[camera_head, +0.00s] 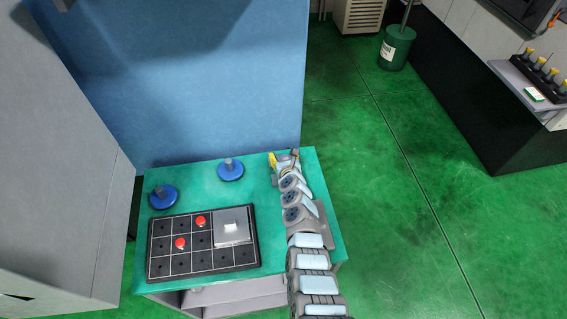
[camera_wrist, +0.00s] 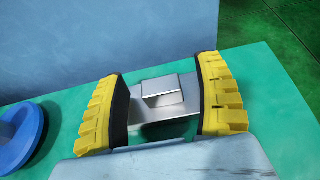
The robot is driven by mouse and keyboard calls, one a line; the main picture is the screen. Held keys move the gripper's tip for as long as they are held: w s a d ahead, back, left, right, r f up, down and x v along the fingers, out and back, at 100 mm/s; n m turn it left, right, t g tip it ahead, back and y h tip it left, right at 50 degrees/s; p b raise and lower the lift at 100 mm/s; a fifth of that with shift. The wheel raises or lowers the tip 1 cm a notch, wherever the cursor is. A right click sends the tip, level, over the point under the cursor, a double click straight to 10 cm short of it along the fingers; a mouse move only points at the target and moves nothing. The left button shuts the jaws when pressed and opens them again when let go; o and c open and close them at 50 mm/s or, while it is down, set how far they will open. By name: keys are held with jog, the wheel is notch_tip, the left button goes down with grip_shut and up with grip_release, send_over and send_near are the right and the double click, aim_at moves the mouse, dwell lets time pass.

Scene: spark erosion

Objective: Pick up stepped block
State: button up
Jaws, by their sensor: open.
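A shiny metal stepped block (camera_wrist: 165,108), with a smaller raised block on a wider base, lies on the teal table top near its back right corner. In the wrist view it sits between the two yellow ribbed fingers of my gripper (camera_wrist: 162,78). In the head view my gripper (camera_head: 285,160) is over the table's back right, and the block there is mostly hidden.
A black gridded tray (camera_head: 160,254) on the table holds two red-topped pieces (camera_head: 201,221) and a grey plate with a raised part (camera_head: 232,230). Two blue discs with grey knobs (camera_head: 163,196) stand behind it. A blue wall (camera_head: 200,80) rises close behind the table (camera_head: 330,240).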

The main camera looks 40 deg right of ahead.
aim_at(284, 157)
jog(key=shift+s+a+f, duration=0.1)
grip_shut()
dwell(0.3)
jog(key=shift+r+p, duration=0.6)
jog(key=shift+p, duration=0.1)
notch_tip(284, 157, up, 3)
jog(key=p, duration=0.3)
jog(key=shift+s+r+p, duration=0.15)
jog(key=shift+r+p, duration=0.05)
jog(key=shift+p, duration=0.1)
jog(key=w+r+p+v, duration=0.1)
jog(key=r+p+v, duration=0.1)
jog(key=p+v, duration=0.6)
jog(key=shift+v, duration=3.95)
